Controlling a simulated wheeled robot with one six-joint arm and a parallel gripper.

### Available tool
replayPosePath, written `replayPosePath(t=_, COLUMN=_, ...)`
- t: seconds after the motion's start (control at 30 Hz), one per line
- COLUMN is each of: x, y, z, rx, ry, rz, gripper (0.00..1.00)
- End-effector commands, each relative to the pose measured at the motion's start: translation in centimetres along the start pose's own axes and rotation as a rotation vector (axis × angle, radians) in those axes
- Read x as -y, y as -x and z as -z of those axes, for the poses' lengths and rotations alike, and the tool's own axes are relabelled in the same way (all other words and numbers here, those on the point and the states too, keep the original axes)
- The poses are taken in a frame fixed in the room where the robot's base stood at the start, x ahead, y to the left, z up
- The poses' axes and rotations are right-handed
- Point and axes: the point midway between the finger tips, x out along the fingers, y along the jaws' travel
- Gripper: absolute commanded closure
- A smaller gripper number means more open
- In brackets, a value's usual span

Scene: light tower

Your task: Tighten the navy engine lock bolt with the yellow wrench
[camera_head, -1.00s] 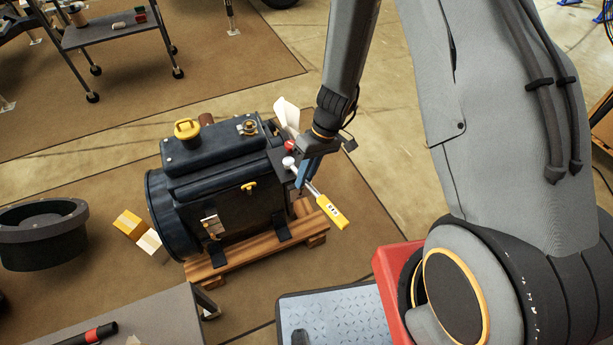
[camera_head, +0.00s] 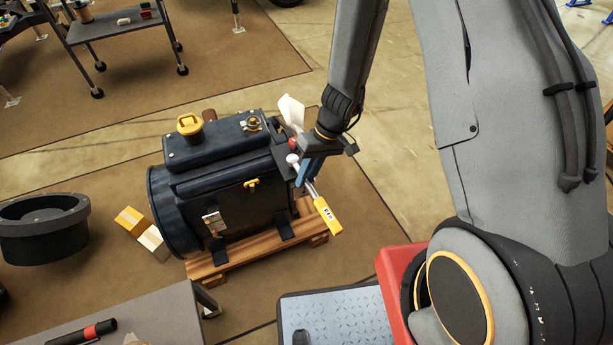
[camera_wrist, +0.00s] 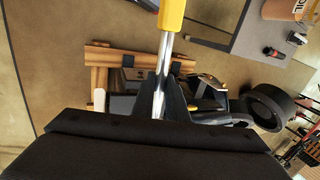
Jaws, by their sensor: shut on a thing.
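The navy engine (camera_head: 235,185) rests on a wooden pallet (camera_head: 232,264). The yellow wrench (camera_head: 327,216) has a yellow handle and a silver shaft. It slants from the engine's right end out toward the lower right. My gripper (camera_head: 308,171) is shut on the wrench's shaft beside that end of the engine. In the wrist view the yellow handle (camera_wrist: 172,14) is at the top and the silver shaft runs down between my dark fingers (camera_wrist: 160,100). The wrench's round silver head appears at the engine's right end. The lock bolt cannot be made out there.
Yellow and white boxes (camera_head: 133,221) and a dark ring-shaped part (camera_head: 42,236) lie left of the engine. A grey table (camera_head: 150,318) is at the front left. A wheeled cart (camera_head: 110,30) stands at the back left. The floor right of the pallet is clear.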

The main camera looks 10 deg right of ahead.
Motion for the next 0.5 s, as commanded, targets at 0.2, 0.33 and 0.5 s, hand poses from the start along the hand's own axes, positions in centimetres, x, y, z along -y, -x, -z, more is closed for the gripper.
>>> replayPosePath(t=0.2, x=0.07, y=-0.20, z=-0.22, rx=0.002, ry=-0.007, rz=0.001, gripper=1.00)
replayPosePath(t=0.33, x=0.23, y=-0.41, z=-0.23, rx=-0.008, ry=-0.033, rz=0.001, gripper=1.00)
replayPosePath(t=0.5, x=0.50, y=-0.55, z=-0.22, rx=-0.022, ry=-0.069, rz=0.001, gripper=1.00)
